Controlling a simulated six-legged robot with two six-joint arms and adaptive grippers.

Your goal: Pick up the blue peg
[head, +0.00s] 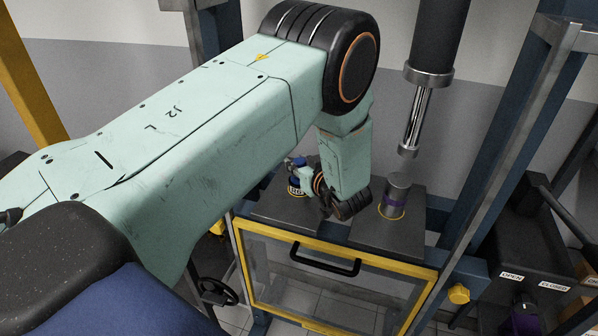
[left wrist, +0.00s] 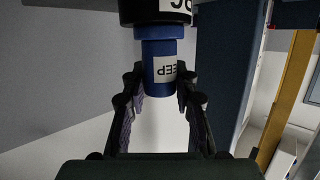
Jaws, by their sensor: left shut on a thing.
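The blue peg (head: 298,162) is upright above the dark left block, partly hidden by my left gripper in the head view. In the left wrist view the blue peg (left wrist: 160,68) appears upside down, with a white label reading "KEEP". My left gripper (head: 305,182) reaches it from the right. In the left wrist view its two fingers (left wrist: 160,85) are on either side of the peg and shut on it. A wider black part (left wrist: 155,10) with a white label adjoins the peg's blue collar. I cannot tell whether the peg is clear of it. My right gripper is not in view.
A yellow-framed guard (head: 335,290) with a black handle is in front. A dark box (head: 540,245) labelled OPEN and CLOSED is at right.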

